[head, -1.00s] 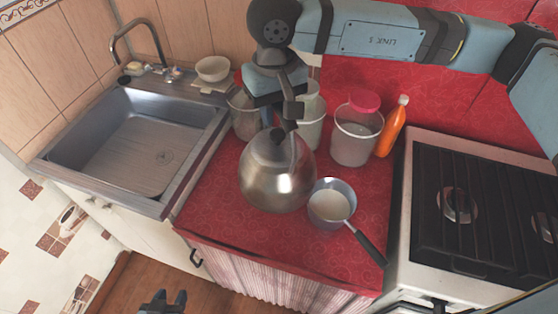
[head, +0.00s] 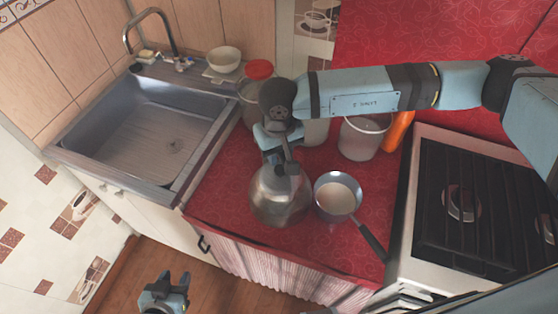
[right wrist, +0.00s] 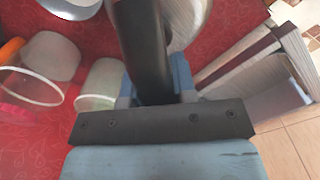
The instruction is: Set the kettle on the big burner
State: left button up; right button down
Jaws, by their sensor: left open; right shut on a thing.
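The kettle (head: 280,205) is a round steel pot at the front of the red counter, left of the saucepan; I cannot tell whether its base touches the counter. My right gripper (head: 285,160) is over its top, shut on its dark handle, and hides its lid. In the right wrist view the black handle (right wrist: 140,45) runs between the fingers (right wrist: 152,88), with a bit of the steel body beside it. The stove (head: 405,225) is at the right. One burner (head: 462,203) shows; another at the right edge is cut off. My left gripper (head: 168,285) is open and empty above the floor.
A saucepan (head: 338,195) stands right beside the kettle, its handle pointing towards the stove. Clear containers (head: 362,140) and an orange bottle (head: 397,130) stand behind. The sink (head: 140,140) is at the left. The visible burner grate is clear.

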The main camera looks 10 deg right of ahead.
aim_at(279, 166)
jog(key=shift+f+p, duration=0.35)
jog(key=shift+f, duration=2.1)
jog(key=c, duration=0.9)
grip_release()
